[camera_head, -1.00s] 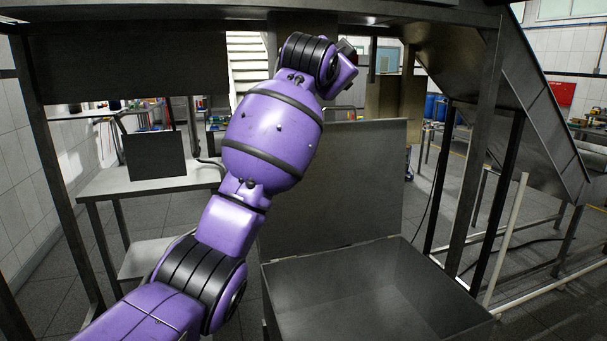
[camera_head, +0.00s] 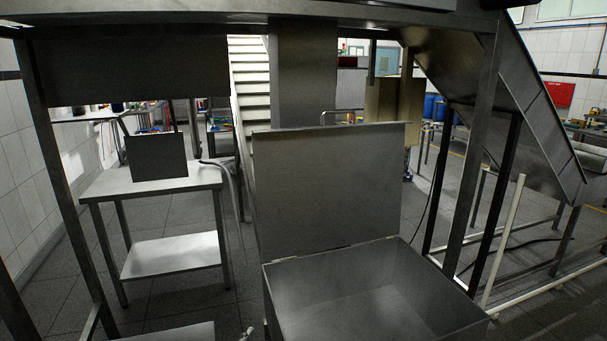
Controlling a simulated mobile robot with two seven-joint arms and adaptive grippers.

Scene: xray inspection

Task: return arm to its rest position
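Neither of my arms nor grippers shows clearly in the head view now. A small pale tip (camera_head: 247,333) shows at the bottom edge, left of the open metal box; I cannot tell what it is. The grey metal box (camera_head: 440,262) stands at the lower centre right with its lid (camera_head: 325,190) raised upright at the back. The visible part of its inside looks empty.
A metal side table (camera_head: 150,183) with a lower shelf (camera_head: 175,254) and a dark panel (camera_head: 157,157) stands at left. Frame posts (camera_head: 478,150) flank the box, with a beam overhead. A sloped metal chute (camera_head: 530,120) is at right. The space above the box is clear.

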